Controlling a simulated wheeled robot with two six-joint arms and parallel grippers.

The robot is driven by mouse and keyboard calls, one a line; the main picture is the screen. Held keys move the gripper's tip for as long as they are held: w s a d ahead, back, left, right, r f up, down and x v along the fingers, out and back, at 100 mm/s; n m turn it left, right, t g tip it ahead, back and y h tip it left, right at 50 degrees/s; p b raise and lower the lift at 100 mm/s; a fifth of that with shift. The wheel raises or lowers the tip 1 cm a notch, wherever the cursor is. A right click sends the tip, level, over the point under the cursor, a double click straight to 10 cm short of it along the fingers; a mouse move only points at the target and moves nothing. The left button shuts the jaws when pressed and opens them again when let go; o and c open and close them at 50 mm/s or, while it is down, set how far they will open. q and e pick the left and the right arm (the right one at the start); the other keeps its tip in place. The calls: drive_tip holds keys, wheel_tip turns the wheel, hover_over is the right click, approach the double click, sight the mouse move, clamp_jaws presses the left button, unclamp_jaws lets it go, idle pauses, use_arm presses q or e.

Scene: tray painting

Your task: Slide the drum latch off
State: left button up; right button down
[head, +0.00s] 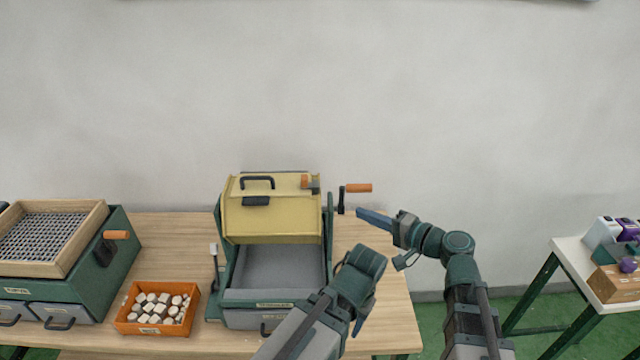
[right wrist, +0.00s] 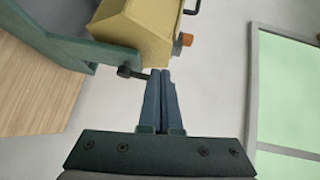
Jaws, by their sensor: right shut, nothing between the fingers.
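The yellow drum (head: 270,222) sits in a green stand in the head view, with a dark carry handle on its upper face. A small orange and dark grey piece (head: 308,182) at its upper right edge looks like the latch; it also shows in the right wrist view (right wrist: 185,39). My right gripper (head: 361,213) is shut and empty, right of the drum and below the crank. In the right wrist view its fingertips (right wrist: 160,72) are below the drum's end, apart from the latch. My left gripper (head: 361,318) is low in front of the stand; its jaws are unclear.
A crank (head: 342,198) with an orange grip juts out right of the drum. A grey tray (head: 280,268) lies under the drum. An orange bin (head: 128,327) of pale pieces and a green sieve box (head: 85,290) stand left. A white side table (head: 575,255) is at right.

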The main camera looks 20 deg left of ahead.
sight(320, 194)
drive_tip(key=shift+m+t+y, duration=0.7)
drive_tip(key=w+a+r, duration=0.1)
drive_tip(key=w+a, duration=0.1)
drive_tip(key=a, duration=0.1)
drive_tip(key=w+a+r, duration=0.1)
drive_tip(key=w+a, duration=0.1)
drive_tip(key=a, duration=0.1)
drive_tip(key=w+a+r, duration=0.1)
drive_tip(key=w+a, duration=0.1)
drive_tip(key=a, duration=0.1)
drive_tip(key=shift+w+a+r, duration=0.15)
drive_tip(key=shift+w+a, duration=0.1)
drive_tip(key=shift+a, duration=0.05)
drive_tip(key=shift+s+a, duration=0.4)
drive_tip(key=shift+a, duration=0.4)
drive_tip(key=shift+s+a, duration=0.35)
drive_tip(key=shift+a, duration=0.45)
